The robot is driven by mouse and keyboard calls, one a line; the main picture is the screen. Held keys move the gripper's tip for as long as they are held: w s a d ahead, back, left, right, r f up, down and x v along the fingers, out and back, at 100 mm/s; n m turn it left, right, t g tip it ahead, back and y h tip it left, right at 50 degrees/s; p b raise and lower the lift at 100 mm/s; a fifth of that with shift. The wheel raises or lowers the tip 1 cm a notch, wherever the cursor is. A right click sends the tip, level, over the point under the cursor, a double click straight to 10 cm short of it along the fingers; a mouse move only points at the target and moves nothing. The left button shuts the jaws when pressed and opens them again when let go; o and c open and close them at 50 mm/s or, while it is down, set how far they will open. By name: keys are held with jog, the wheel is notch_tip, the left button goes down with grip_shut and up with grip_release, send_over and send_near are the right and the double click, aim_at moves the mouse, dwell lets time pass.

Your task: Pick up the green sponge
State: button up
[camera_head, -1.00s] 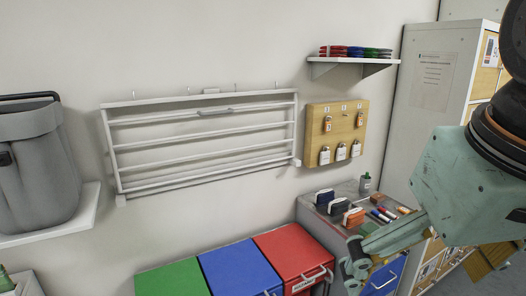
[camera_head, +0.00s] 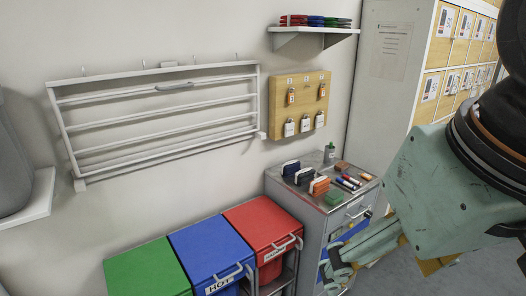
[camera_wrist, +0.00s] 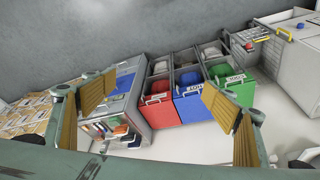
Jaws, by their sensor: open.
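A small green block, which looks like the green sponge (camera_head: 333,198), lies on top of the grey drawer cabinet (camera_head: 292,203) near its front edge. My gripper (camera_head: 342,268) is in front of the cabinet, lower than its top and apart from the sponge. In the wrist view my gripper (camera_wrist: 160,98) has its two pads spread wide with nothing between them. The cabinet's top shows small at the lower left of that view, behind the left finger; I cannot make out the sponge for certain there.
Dark and orange-handled items (camera_head: 319,186), marker pens (camera_head: 348,182), an orange-brown block (camera_head: 342,166) and a bottle (camera_head: 329,153) share the cabinet top. Green, blue and red lidded bins (camera_head: 262,222) stand to its left. A wall shelf (camera_head: 312,30) hangs above; lockers (camera_head: 388,75) stand right.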

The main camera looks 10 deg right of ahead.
jog(key=c, duration=1.4)
jog(key=shift+w, duration=0.1)
